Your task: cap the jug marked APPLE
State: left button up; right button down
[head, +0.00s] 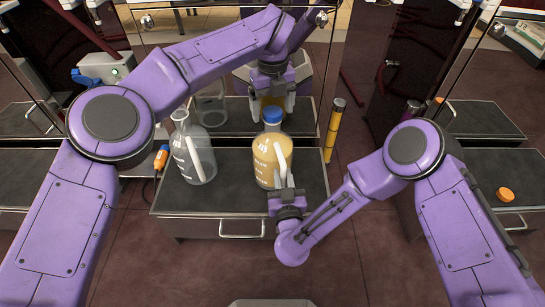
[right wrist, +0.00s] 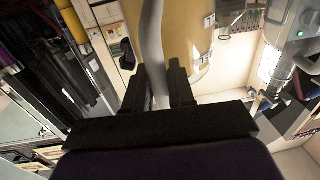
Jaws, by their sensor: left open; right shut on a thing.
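A jug of tan-yellow liquid (head: 262,160) stands upright on the dark counter, with white lettering too small to read. A blue cap (head: 273,115) sits at the top of its neck; I cannot tell if it is fully seated. My right gripper (head: 284,184) is shut on the jug's white handle (head: 283,158); the handle (right wrist: 152,50) also runs between the fingers in the right wrist view, in front of the jug (right wrist: 190,40). My left gripper (head: 272,98) is open, fingers pointing down, just above and behind the blue cap, apart from it as far as I can see.
An empty clear jug (head: 196,158) stands left of the full one, and another clear vessel (head: 210,104) stands behind. A yellow-black post (head: 334,130) rises at right. An orange cap (head: 505,194) lies on the right counter. An orange device (head: 161,158) hangs at left.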

pick_arm(q)
notch_tip(320, 180, up, 8)
jog(key=shift+f, duration=0.25)
pick_arm(e)
jog(key=c, duration=0.9)
grip_release()
pick_arm(q)
notch_tip(320, 180, up, 3)
jog(key=p, duration=0.2)
jog(key=shift+f+p, duration=0.2)
jog(key=shift+p, duration=0.1)
pick_arm(e)
jog(key=s, duration=0.7)
jog(key=s+d, duration=0.1)
jog(key=s, duration=0.2)
jog(key=shift+s, duration=0.25)
